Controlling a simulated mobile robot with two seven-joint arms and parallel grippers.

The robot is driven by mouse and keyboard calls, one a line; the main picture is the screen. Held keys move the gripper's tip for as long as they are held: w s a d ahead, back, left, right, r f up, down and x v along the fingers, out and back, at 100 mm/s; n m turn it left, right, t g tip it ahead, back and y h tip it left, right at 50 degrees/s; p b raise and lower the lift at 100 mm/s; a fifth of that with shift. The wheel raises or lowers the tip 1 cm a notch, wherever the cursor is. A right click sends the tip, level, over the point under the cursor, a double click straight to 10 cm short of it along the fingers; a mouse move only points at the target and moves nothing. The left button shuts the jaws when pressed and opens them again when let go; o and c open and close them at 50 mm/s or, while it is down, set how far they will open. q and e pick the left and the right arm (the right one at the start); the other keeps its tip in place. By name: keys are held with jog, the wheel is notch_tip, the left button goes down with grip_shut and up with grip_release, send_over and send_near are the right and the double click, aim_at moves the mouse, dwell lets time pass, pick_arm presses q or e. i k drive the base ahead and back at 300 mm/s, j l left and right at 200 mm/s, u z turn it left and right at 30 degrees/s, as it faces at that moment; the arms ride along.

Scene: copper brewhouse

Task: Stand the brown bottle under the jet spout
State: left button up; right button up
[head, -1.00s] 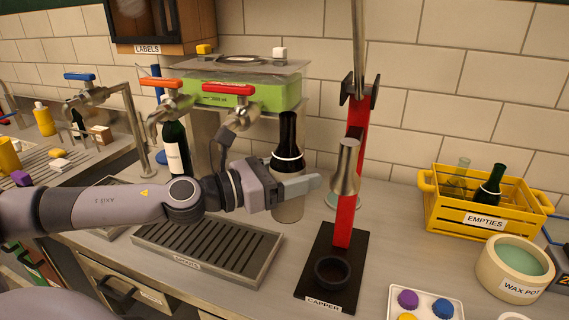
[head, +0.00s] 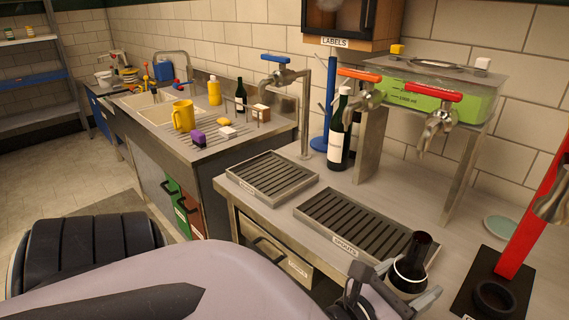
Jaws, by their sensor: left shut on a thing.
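The brown bottle (head: 417,249) is dark, with a pale band, and shows at the lower right, roughly upright. My left gripper (head: 405,287) is shut on it, beside the right end of the drip tray marked SPOUTS (head: 331,239). The bottle's lower part is hidden. Three taps stand behind the trays: a blue-handled spout (head: 280,76) on a tall post over the left drip tray (head: 288,197), an orange-handled one (head: 364,95) and a red-handled one (head: 440,122). No label tells which is the jet spout. My right gripper is not in view.
A dark green bottle (head: 338,143) with a white label stands behind the trays. The red capper (head: 519,222) is at the right. A sink counter (head: 217,148) at the left holds a yellow mug (head: 183,115) and sponges. Both drip trays are empty.

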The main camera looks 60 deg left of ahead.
aim_at(265, 172)
jog(key=k+j+u, duration=0.2)
jog(key=j, duration=0.35)
jog(key=j+u, duration=0.2)
jog(key=j, duration=0.35)
jog(key=i+j+u, duration=0.2)
jog(key=i, duration=0.3)
